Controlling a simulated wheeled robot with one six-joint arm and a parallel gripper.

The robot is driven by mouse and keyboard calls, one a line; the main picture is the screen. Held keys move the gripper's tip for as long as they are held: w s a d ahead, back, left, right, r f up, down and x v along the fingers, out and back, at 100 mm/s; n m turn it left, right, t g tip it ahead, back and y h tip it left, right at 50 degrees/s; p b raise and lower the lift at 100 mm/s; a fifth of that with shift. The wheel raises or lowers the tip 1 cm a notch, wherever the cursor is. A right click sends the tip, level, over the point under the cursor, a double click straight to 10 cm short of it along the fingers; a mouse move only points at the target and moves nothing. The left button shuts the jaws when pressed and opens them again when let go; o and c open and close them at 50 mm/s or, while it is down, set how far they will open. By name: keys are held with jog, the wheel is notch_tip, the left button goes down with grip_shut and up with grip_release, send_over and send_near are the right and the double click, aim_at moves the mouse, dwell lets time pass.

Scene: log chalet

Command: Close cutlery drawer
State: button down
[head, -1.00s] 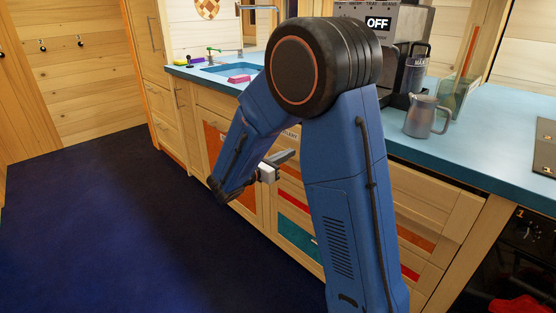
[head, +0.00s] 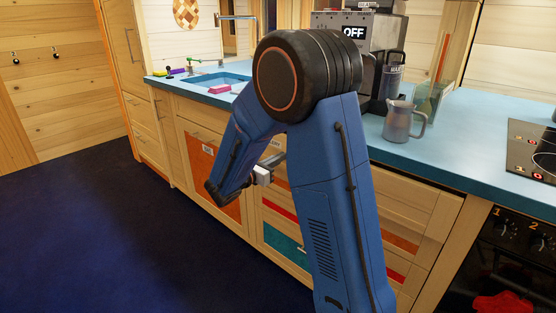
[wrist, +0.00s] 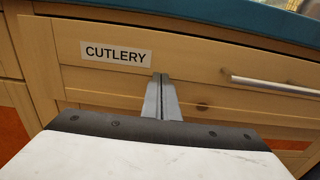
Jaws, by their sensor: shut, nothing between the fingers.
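The cutlery drawer (wrist: 215,65) is a pale wood front with a white CUTLERY label and a metal bar handle (wrist: 270,85) at its right. In the wrist view it sits just under the blue counter edge and looks close to flush; I cannot tell whether a small gap is left. My gripper (wrist: 160,80) is shut and empty, its fingertips at the drawer front just right of the label. Contact is not clear. In the head view my gripper (head: 270,165) is beside the drawer fronts, and my arm hides most of the cutlery drawer.
The blue counter (head: 470,160) carries a coffee machine (head: 350,50), a metal jug (head: 404,122) and a sink (head: 215,82). Lower drawers with coloured panels (head: 285,245) lie below. A stove (head: 510,260) stands at the right. The dark floor (head: 80,230) at left is clear.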

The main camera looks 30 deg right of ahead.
jog(key=x, duration=0.3)
jog(key=shift+d, duration=0.25)
jog(key=shift+w+d, duration=0.15)
jog(key=shift+r, duration=0.1)
